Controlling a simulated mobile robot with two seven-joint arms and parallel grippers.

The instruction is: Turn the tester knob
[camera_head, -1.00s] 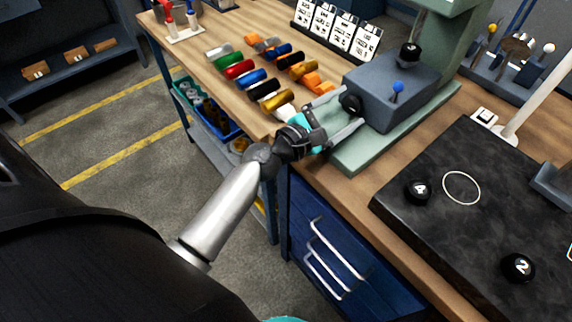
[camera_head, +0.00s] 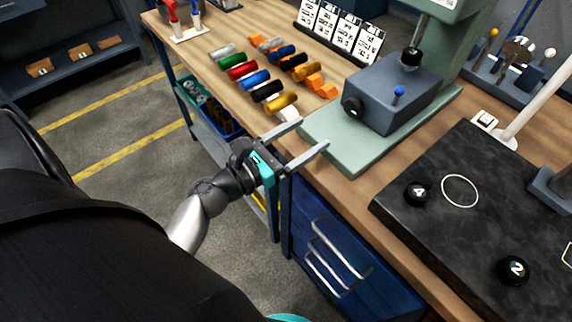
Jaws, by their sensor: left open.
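The tester is a blue-grey box (camera_head: 395,88) on a pale green base (camera_head: 343,141). Its black round knob (camera_head: 352,107) sits on the box's left-hand face and is in clear view. A lever with a blue ball (camera_head: 398,92) and a black ball (camera_head: 411,56) are on the tester too. My left gripper (camera_head: 312,134) is open and empty, its two long fingers spread and pointing at the knob. Its fingertips are a short way in front of the knob, over the front edge of the base, apart from it. My right gripper is not in view.
Several coloured cylinders (camera_head: 255,80) and orange blocks lie on the wooden bench to the left of the tester. Number cards (camera_head: 340,33) stand behind. A dark slab (camera_head: 440,230) with black balls marked 4 and 2 is at the right. Blue drawers (camera_head: 345,255) are below.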

